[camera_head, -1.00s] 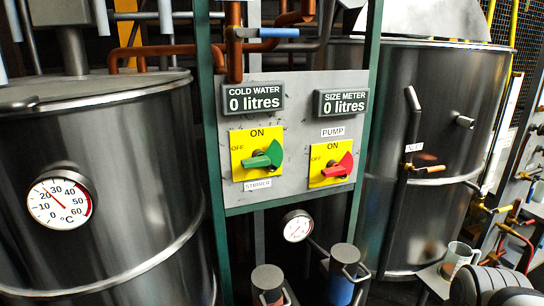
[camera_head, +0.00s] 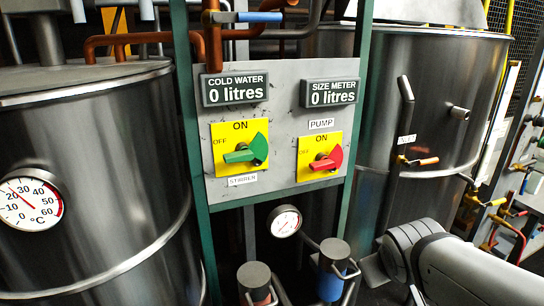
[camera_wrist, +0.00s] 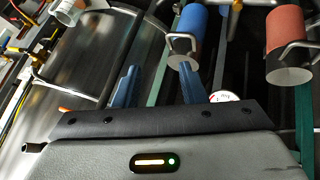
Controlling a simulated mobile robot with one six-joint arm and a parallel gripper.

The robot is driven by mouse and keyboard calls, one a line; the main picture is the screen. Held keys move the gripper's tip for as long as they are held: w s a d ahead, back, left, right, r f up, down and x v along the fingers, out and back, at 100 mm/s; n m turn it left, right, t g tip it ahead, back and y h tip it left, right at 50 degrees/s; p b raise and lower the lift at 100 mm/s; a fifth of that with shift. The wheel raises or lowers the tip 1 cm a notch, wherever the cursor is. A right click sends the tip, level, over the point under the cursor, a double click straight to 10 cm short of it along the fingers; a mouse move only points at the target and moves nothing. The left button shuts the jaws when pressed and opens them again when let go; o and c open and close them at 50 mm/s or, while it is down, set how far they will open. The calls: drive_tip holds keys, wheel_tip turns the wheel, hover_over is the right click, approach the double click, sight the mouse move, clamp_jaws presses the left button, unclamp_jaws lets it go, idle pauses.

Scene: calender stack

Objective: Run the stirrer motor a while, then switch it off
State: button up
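The stirrer switch (camera_head: 245,152) is a green rotary handle on a yellow plate on the grey panel, above a small STIRRER label (camera_head: 242,180). Its handle points left, toward the OFF mark, with ON at the top of the plate. In the wrist view, my gripper (camera_wrist: 158,76) shows two blue fingers standing apart with nothing between them, so it is open. The switch is not seen in the wrist view. My gripper's fingers are not seen in the head view; only my arm enters at lower right, away from the switch.
A red pump switch (camera_head: 325,161) sits right of the green one. Steel tanks stand left (camera_head: 95,170) and right (camera_head: 430,110) of the green frame. Below the panel are a round gauge (camera_head: 285,221) and orange and blue cylinders (camera_head: 331,284) with bent handles.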

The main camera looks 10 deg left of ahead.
drive_tip(key=w+a+r+n+t, duration=0.2)
drive_tip(key=w+a+r+n, duration=0.1)
drive_tip(key=w, duration=0.2)
drive_tip(key=n+t+y, duration=0.1)
drive_tip(key=n+y, duration=1.4)
drive_tip(key=n, duration=0.6)
approach(245, 158)
drive_tip(key=x, duration=0.4)
drive_tip(key=shift+w+a+f, duration=0.1)
drive_tip(key=shift+a, duration=0.3)
drive_tip(key=p+x, duration=0.1)
drive_tip(key=x, duration=0.5)
drive_tip(key=shift+w+a, duration=0.3)
drive_tip(key=shift+c, duration=0.2)
